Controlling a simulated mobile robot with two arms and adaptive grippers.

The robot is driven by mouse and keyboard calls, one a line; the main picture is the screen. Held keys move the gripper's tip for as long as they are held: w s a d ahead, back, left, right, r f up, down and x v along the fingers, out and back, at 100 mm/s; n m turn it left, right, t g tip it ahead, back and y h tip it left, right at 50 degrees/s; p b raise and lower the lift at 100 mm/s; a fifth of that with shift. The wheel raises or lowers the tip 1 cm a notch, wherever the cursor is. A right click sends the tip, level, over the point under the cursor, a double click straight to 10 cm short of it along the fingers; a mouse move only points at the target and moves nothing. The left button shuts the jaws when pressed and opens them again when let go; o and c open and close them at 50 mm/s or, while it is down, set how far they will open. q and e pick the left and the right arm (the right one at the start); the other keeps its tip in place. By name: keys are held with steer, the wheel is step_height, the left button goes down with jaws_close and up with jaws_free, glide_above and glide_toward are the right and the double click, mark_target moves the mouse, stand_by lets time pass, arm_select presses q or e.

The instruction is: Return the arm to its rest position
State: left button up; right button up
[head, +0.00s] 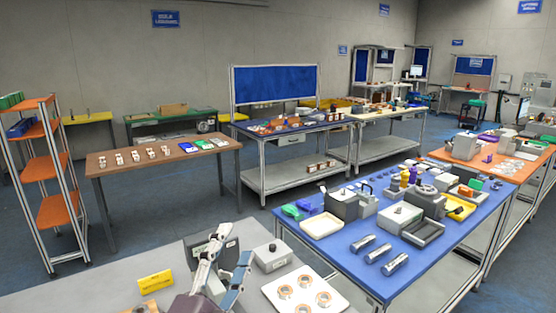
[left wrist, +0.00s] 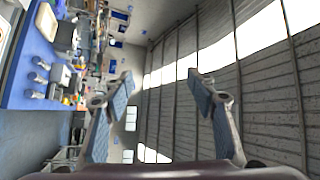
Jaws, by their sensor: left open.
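My left gripper (head: 235,243) is at the bottom middle of the head view, raised above the grey table (head: 120,285). Its two fingers are spread, with nothing between them. In the left wrist view the gripper (left wrist: 160,82) also shows two parted, empty fingers, facing the far wall and ceiling of the room. My right gripper is in neither view.
A white tray with several round parts (head: 290,291), a grey box (head: 271,257) and a yellow sign (head: 155,280) are near the gripper on the grey table. A dark box (head: 229,246) stands behind it. A crowded blue table (head: 345,250) is to the right.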

arm_select(q)
steer(key=s+a+f+n+g+y, duration=0.2)
steer(key=s+a+f+n+g, duration=0.1)
steer(key=f, duration=0.5)
steer(key=s+a+f+n+g+y, duration=0.2)
steer(key=a+f+n+g, duration=0.15)
steer(key=f, duration=0.35)
steer(key=s+a+f+n+g+y, duration=0.2)
steer(key=s+a+f+n, duration=0.15)
steer(key=f, duration=0.45)
steer(key=s+a+f+n+g, duration=0.1)
steer(key=s+f+n+g, duration=0.25)
steer(key=s+f, duration=0.5)
steer(key=s+a+f+n+g, duration=0.15)
steer(key=s+f+g, duration=0.4)
steer(key=s, duration=0.65)
step_height(320, 180, down, 31)
steer(key=b, duration=0.5)
steer(key=s+a+f+g+b, duration=0.2)
steer(key=s+f+b, duration=0.3)
steer(key=s+f, duration=1.3)
step_height(320, 180, down, 3)
steer(key=shift+a, duration=0.3)
